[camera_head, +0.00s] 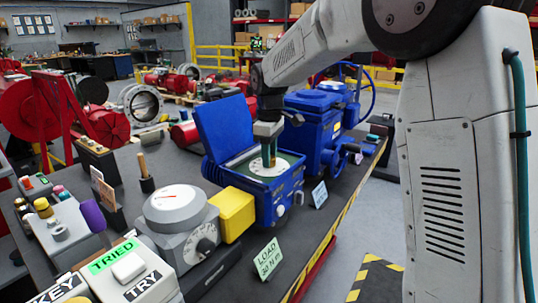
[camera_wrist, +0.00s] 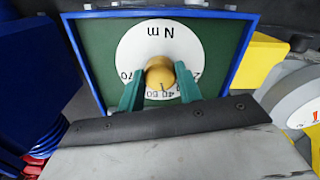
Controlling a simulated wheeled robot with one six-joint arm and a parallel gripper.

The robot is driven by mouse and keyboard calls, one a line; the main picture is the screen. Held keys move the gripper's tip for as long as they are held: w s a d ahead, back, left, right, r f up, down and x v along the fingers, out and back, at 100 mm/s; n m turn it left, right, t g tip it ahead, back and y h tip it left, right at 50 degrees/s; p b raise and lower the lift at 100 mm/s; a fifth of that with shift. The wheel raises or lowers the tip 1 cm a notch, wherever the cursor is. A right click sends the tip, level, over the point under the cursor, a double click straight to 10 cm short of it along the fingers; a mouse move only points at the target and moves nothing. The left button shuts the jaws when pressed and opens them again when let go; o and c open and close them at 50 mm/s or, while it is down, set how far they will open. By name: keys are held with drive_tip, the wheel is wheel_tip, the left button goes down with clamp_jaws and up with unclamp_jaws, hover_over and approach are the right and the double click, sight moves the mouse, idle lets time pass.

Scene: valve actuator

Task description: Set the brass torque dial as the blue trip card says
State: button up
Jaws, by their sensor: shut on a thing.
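The brass torque dial (camera_wrist: 160,72) is a round knob at the middle of a white scale plate (camera_wrist: 150,45) marked "N m". The plate sits on a green panel inside the open blue actuator (camera_head: 287,203). My gripper (camera_head: 268,158) reaches down into the actuator. In the wrist view, its two green fingers close on the knob from both sides. Some scale numbers show upside down below the knob; the fingers hide others, and the exact setting is unclear. A pale blue card (camera_head: 319,194) stands on the bench in front of the blue units; its text is too small to read.
A green-tinted card (camera_head: 269,258) reads "LOAD 30 N m". A yellow block (camera_head: 231,213) and a grey gauge unit (camera_head: 177,219) stand left of the actuator. Its raised blue lid (camera_head: 223,127) is behind. Another blue valve unit (camera_head: 313,130) stands to the right.

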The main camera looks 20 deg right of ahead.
drive_tip(key=m, duration=0.5)
drive_tip(key=shift+m, duration=0.4)
drive_tip(key=m, duration=0.5)
drive_tip(key=shift+m, duration=0.4)
drive_tip(key=o, duration=1)
drive_tip(key=shift+s+r, duration=0.1)
drive_tip(key=shift+r, duration=3.85)
